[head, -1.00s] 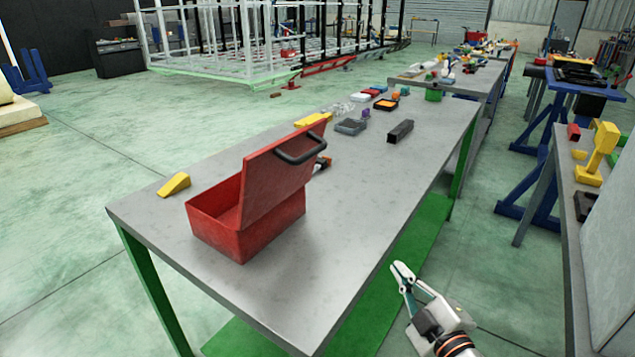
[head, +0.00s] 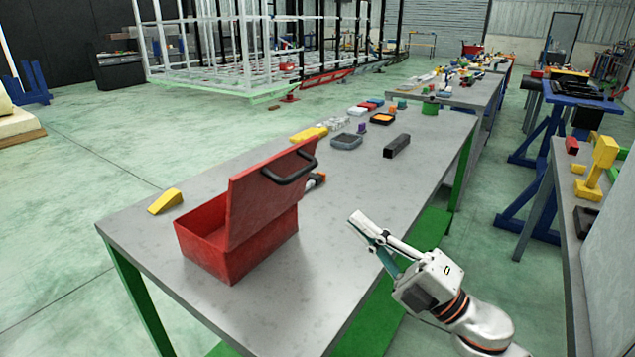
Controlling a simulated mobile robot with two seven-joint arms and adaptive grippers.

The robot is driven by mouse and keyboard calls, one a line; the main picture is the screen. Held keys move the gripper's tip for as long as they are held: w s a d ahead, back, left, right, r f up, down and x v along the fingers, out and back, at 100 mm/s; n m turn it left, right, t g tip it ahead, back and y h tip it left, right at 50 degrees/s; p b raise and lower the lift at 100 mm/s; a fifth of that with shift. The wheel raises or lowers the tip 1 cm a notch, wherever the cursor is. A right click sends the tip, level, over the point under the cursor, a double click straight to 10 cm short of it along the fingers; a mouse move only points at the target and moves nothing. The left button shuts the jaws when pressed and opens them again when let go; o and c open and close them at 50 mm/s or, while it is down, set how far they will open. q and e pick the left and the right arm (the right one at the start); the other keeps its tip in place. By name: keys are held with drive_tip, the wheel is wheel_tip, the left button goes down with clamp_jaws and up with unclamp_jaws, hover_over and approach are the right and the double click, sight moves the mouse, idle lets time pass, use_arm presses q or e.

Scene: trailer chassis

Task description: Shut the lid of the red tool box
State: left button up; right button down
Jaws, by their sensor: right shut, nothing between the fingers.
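The red tool box (head: 240,258) stands on the near part of the grey table. Its red lid (head: 262,199) is open and tilted up, with a black handle (head: 291,168) on its right-hand face. The inside of the box is partly hidden behind the lid. My right gripper (head: 356,220) is shut and empty. It is at the table's right edge, to the right of the tool box and apart from it. My left gripper is not in view.
The grey table (head: 330,262) is bare between the box and my right gripper. A yellow wedge (head: 165,201) lies left of the box. A dark square tube (head: 397,146) and several small parts lie farther back. An object behind the lid is partly hidden.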

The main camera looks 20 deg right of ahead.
drive_tip(key=p, duration=0.3)
approach(304, 173)
drive_tip(key=x, duration=0.5)
drive_tip(key=shift+w+a, duration=0.15)
drive_tip(key=shift+w, duration=0.05)
drive_tip(key=shift+w+a+r, duration=0.25)
drive_tip(key=shift+w+a, duration=0.15)
drive_tip(key=shift+w, duration=0.1)
